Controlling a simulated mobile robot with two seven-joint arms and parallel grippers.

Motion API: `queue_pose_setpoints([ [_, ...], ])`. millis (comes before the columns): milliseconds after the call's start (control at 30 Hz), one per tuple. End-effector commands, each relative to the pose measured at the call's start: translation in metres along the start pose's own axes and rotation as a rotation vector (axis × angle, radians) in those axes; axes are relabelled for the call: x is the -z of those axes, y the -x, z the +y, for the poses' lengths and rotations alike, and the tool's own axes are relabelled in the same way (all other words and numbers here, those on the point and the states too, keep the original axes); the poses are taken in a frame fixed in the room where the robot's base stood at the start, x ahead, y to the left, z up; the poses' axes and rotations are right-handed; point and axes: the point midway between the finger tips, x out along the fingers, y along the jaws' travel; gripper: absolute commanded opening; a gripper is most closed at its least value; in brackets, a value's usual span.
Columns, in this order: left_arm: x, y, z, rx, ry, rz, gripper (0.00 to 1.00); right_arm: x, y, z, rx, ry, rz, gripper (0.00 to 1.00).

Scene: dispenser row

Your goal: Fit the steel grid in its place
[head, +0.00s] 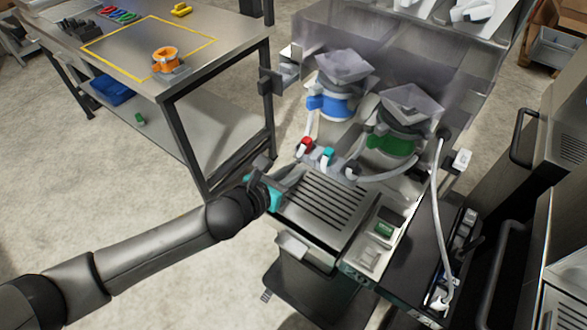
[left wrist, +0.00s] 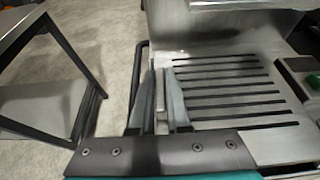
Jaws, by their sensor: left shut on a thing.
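The steel grid (head: 325,208) is a flat plate with several dark parallel slots. It lies level, or nearly so, over the front base of the dispenser machine (head: 300,248). My left gripper (head: 281,183) is at the grid's left edge, shut on it. In the left wrist view the two fingers (left wrist: 160,92) stand on either side of a thin edge, with the slotted face of the grid (left wrist: 225,85) to their right. The grid hides what is under it, so I cannot tell whether it is seated or slightly above. My right gripper is not in view.
Blue-banded (head: 330,105) and green-banded (head: 390,143) dispensers stand behind the grid, with hoses in front. A green-button panel (head: 385,229) is right of it. A workbench (head: 215,50) with an orange object (head: 166,58) stands at the left. Open floor (head: 110,190) lies before it.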

Motion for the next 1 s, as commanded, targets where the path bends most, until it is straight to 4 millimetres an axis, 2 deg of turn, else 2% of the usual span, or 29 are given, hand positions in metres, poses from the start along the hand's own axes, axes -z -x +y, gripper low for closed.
queue_pose_setpoints([
  [533, 0.0, 0.0, -0.001, 0.002, 0.003, -0.001, 0.0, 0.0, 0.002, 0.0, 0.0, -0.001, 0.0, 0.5],
  [1000, 0.01, -0.004, -0.001, 0.002, 0.002, -0.001, 0.0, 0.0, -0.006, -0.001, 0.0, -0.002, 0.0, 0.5],
])
